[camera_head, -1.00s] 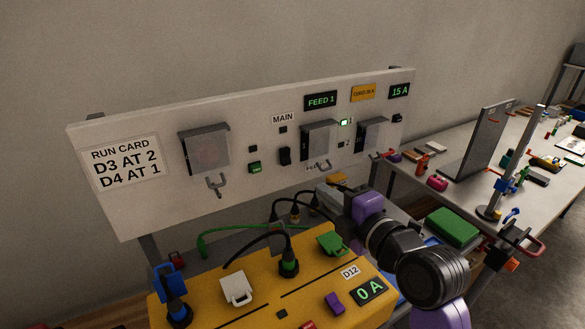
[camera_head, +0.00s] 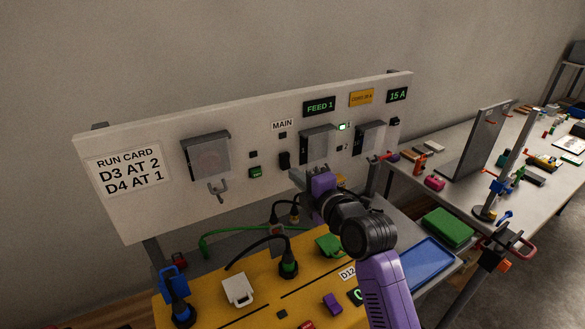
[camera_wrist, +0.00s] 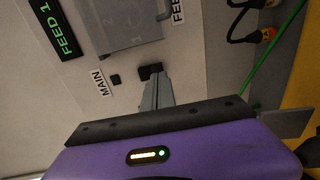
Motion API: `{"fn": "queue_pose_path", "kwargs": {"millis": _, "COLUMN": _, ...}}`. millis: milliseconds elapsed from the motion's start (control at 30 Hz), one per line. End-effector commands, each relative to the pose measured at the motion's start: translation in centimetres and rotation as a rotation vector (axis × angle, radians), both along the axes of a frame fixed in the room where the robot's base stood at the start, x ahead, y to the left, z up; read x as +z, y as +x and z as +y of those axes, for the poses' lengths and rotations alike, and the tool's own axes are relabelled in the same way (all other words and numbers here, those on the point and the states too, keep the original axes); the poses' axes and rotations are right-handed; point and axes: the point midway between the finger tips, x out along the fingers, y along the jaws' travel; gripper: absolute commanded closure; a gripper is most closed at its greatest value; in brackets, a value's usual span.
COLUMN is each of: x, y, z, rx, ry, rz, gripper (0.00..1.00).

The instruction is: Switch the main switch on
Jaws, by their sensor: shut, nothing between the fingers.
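The black main switch (camera_head: 285,160) sits on the white panel (camera_head: 130,215), below the MAIN label (camera_head: 283,125). In the wrist view the switch (camera_wrist: 150,71) lies just beyond the tips of my gripper (camera_wrist: 156,82), near the MAIN label (camera_wrist: 100,82). My gripper (camera_head: 294,175) is shut and empty, its tips just below the switch in the head view. I cannot tell whether the tips touch the switch. A small dark square (camera_wrist: 115,80) lies between the switch and the label.
A green button (camera_head: 255,172) is left of the switch. Grey covered boxes (camera_head: 206,155) flank it, one with a hook below. A FEED 1 display (camera_head: 319,105) is above. The yellow unit (camera_head: 210,297) with plugs and cables stands below. A blue tray (camera_head: 428,262) is at right.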

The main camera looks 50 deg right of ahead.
Motion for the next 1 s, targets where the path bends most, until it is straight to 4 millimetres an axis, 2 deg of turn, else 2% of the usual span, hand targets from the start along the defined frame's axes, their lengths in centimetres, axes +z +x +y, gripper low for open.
{"fn": "queue_pose_path", "kwargs": {"millis": 100, "x": 0.0, "y": 1.3, "z": -0.4, "rx": 0.0, "ry": 0.0, "rz": 0.001, "gripper": 1.0}}
{"fn": "queue_pose_path", "kwargs": {"millis": 300, "x": -0.3, "y": 2.2, "z": -0.6, "rx": 0.0, "ry": 0.0, "rz": 0.0, "gripper": 1.0}}
{"fn": "queue_pose_path", "kwargs": {"millis": 633, "x": -0.3, "y": 2.3, "z": -0.6, "rx": 0.0, "ry": 0.0, "rz": -0.001, "gripper": 1.0}}
{"fn": "queue_pose_path", "kwargs": {"millis": 867, "x": -1.1, "y": 2.6, "z": -0.8, "rx": 0.0, "ry": -0.01, "rz": -0.031, "gripper": 1.0}}
{"fn": "queue_pose_path", "kwargs": {"millis": 1000, "x": -0.4, "y": 2.6, "z": -0.8, "rx": -0.001, "ry": -0.01, "rz": -0.033, "gripper": 1.0}}
